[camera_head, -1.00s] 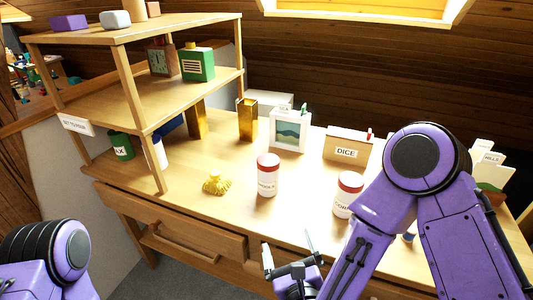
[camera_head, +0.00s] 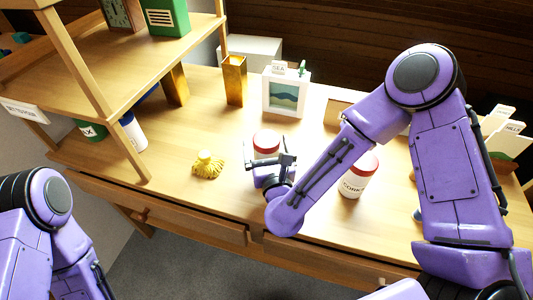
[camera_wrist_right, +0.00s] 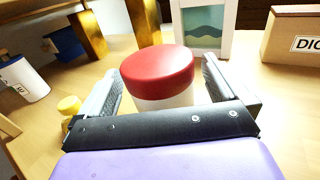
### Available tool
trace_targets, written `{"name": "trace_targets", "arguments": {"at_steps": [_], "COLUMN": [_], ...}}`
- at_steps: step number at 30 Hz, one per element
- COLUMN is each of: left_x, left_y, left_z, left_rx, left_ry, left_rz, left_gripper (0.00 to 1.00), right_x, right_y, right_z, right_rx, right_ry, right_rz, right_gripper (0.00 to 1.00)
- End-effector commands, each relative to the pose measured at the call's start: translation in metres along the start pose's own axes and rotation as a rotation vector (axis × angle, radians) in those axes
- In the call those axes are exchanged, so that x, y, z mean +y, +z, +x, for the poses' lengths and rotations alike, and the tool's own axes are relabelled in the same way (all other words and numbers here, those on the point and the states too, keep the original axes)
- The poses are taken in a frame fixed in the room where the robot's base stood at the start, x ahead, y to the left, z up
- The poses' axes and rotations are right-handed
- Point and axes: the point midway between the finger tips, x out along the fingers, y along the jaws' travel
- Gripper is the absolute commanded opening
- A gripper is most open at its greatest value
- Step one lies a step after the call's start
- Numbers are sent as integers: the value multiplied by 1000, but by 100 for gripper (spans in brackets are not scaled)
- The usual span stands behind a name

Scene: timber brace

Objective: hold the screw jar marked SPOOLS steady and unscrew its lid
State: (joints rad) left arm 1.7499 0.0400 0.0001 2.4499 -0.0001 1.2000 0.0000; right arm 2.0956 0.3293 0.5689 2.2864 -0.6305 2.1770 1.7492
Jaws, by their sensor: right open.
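The SPOOLS jar, white with a red lid (camera_head: 266,139), stands on the table behind my right gripper (camera_head: 271,162), which hides its label and lower part. In the right wrist view, its red lid (camera_wrist_right: 157,70) and part of its white body (camera_wrist_right: 168,101) show between the two spread fingers of my right gripper (camera_wrist_right: 160,82). That gripper is open, with a finger on either side of the jar; I cannot tell whether either touches it. The lid sits on the jar. My left arm shows at the lower left, but its gripper is out of view.
A second red-lidded jar marked CORKS (camera_head: 357,176) stands to the right, close to my right forearm. A yellow bundle (camera_head: 208,165) lies to the left. A framed picture (camera_head: 286,94) and a gold vase (camera_head: 234,80) stand behind. A shelf unit (camera_head: 130,75) fills the upper left.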

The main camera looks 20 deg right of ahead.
Motion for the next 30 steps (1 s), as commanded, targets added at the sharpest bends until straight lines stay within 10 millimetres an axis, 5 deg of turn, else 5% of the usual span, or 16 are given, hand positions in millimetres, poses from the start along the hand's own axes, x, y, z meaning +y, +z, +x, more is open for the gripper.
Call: {"name": "trace_targets", "arguments": {"at_steps": [4, 11, 18, 30], "left_x": [-1, -1, -1, -1], "left_y": [-4, -3, -3, -4], "left_z": [-9, -8, -8, -9], "left_rx": [0, 0, 0, 0], "left_ry": [0, 0, 0, 0], "left_rz": [0, 0, 0, 0], "left_gripper": [98, 98, 98, 98], "right_x": [0, 1, 2, 2], "right_y": [2, 0, 0, 8], "right_z": [22, 25, 25, 25], "right_rx": [2, 1, 1, -1], "right_ry": [-1, 3, 3, 3], "right_rz": [0, 0, 0, 0], "right_gripper": [100, 100, 28, 25]}}
